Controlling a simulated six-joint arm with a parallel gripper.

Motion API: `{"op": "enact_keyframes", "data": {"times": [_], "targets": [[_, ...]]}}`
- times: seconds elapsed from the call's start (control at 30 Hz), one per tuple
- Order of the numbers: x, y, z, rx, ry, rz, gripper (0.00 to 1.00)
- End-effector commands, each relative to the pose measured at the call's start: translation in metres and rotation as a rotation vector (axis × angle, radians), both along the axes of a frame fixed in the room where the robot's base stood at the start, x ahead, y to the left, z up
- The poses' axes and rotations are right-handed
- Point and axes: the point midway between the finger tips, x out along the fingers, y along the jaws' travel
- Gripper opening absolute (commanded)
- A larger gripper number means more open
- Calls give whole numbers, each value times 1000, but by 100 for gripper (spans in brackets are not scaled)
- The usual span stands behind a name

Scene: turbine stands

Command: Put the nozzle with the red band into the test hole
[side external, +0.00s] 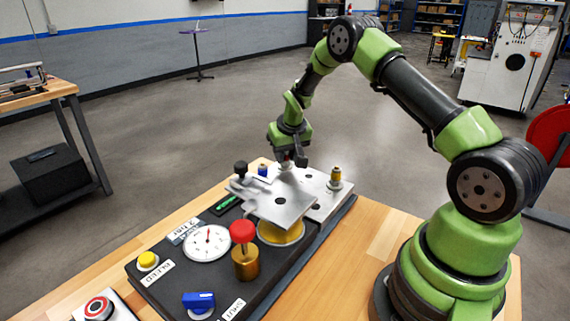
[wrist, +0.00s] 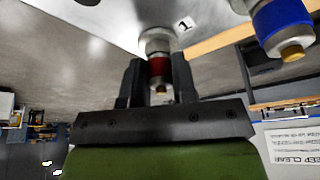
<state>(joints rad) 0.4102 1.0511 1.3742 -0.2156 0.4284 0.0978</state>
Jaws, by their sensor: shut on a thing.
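The nozzle with the red band (wrist: 159,66) is between the two fingers of my gripper (wrist: 157,75), which is shut on it. Its metal collar meets or lies very close to the plate beside the label 1; I cannot tell if it is seated or lifted. In the side external view my gripper (side external: 290,160) points down over the back of the metal plates and mostly hides this nozzle. A steel plate (side external: 262,198) in front of it has a dark round hole (side external: 281,201), which looks like the test hole and is empty.
A blue-banded nozzle (side external: 262,170) stands left of my gripper and also shows in the wrist view (wrist: 284,22). A yellow-banded nozzle (side external: 335,178) stands to the right. A black knob (side external: 241,168), a red-topped brass post (side external: 243,234) and a gauge (side external: 207,242) are nearby.

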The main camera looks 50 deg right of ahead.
Motion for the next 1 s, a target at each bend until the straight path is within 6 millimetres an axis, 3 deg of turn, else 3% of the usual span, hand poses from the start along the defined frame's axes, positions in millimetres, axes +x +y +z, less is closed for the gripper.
{"op": "enact_keyframes", "data": {"times": [1.0], "targets": [[0,0,21,-1,-2,-1,0]]}}
